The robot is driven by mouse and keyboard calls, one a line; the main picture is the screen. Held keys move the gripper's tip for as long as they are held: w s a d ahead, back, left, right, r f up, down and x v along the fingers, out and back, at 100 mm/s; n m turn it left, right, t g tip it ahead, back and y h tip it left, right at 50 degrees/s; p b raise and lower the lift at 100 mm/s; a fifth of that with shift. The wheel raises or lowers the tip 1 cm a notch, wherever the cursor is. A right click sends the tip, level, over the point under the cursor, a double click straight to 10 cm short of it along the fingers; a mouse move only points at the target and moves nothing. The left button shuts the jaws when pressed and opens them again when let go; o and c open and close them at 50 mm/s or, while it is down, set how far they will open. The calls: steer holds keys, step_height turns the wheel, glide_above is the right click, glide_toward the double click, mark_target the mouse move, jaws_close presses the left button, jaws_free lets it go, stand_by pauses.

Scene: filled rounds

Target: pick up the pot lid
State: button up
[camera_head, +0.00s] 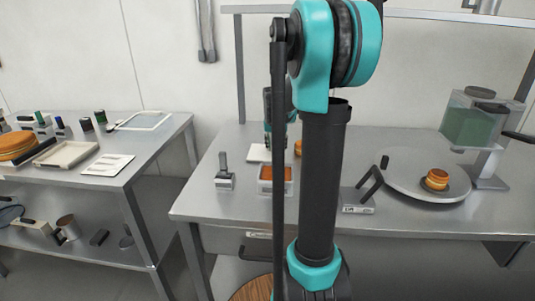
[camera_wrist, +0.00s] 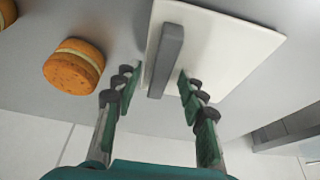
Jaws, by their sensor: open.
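The pot lid (camera_wrist: 215,55) appears to be the flat white square plate with a grey bar handle (camera_wrist: 167,55) in the wrist view. In the head view a white flat piece (camera_head: 257,153) lies on the worktable, partly hidden by my arm. My gripper (camera_wrist: 156,82) is open. In the wrist view its two fingers are on either side of the near part of the handle, with gaps visible. Whether the fingers are level with the handle or above it is hard to tell. In the head view my arm hides most of the gripper.
A filled orange round (camera_wrist: 75,66) lies left of the lid in the wrist view. The worktable (camera_head: 400,222) also holds an orange-filled container (camera_head: 266,187), a grey tool (camera_head: 224,180), a round plate (camera_head: 405,185) with another round (camera_head: 437,179), and a green-filled dispenser (camera_head: 467,127). A side table stands left.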

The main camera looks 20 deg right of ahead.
steer(key=shift+f, duration=0.15)
steer(key=shift+c, duration=0.4)
jaws_close()
